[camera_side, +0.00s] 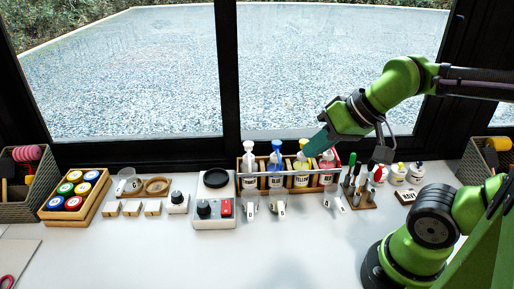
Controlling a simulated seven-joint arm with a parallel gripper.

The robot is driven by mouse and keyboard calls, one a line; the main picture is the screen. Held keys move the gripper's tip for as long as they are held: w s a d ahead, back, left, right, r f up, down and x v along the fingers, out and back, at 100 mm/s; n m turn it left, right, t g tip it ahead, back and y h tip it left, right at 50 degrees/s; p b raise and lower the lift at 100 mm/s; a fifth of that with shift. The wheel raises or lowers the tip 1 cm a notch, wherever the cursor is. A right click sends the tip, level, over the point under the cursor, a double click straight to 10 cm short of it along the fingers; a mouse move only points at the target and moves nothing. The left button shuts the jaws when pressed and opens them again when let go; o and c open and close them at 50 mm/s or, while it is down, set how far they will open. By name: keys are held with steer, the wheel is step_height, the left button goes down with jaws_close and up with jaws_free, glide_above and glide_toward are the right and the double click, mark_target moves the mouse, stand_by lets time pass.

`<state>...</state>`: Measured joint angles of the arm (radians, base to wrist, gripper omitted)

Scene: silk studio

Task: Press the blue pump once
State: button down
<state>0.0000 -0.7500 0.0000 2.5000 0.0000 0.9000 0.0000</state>
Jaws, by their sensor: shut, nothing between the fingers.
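The blue pump (277,148) tops a bottle in the wooden rack (241,168) at the back of the table, second from the left. A white-topped bottle (249,176) stands to its left. A yellow-labelled bottle (302,178) and a red-labelled bottle (327,176) stand to its right. My gripper (314,147) is shut and reaches in from the right, above the yellow-labelled bottle. It is to the right of the blue pump and appears apart from it. Part of the red-labelled bottle's top is hidden behind my gripper.
Left of the rack is a white device (230,214) with a black dial and red switch. A wooden tray of coloured jars (52,214) stands further left. A stand of upright tools (364,204) and small bottles (416,170) are at right. The front table is mostly clear.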

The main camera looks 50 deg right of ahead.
steer(key=w+d+f+m+g, duration=0.2)
steer(key=w+d+m, duration=0.1)
steer(key=w+m, duration=0.2)
steer(key=w+d+f+m+g+h, duration=0.1)
steer(key=w+d+m+g, duration=0.1)
steer(key=w+m, duration=0.3)
steer(key=w+d+f+m+g, duration=0.2)
steer(key=w+d+m, duration=0.1)
steer(key=w+m, duration=0.2)
steer(key=shift+w+d+f+m+g+h, duration=0.2)
steer(key=shift+m, duration=0.35)
steer(key=shift+w+d+f+m+g+h, duration=0.15)
steer(key=shift+w+m+g+h, duration=0.05)
steer(key=shift+m, duration=0.35)
steer(key=m, duration=0.2)
steer(key=w+r+m, duration=0.1)
steer(key=m, duration=0.1)
steer(key=shift+d+r, duration=0.1)
steer(key=shift+d, duration=0.25)
steer(key=shift+s+m, duration=0.15)
steer(key=shift+m, duration=0.75)
steer(key=shift+s+f, duration=0.1)
steer(key=shift+f, duration=0.3)
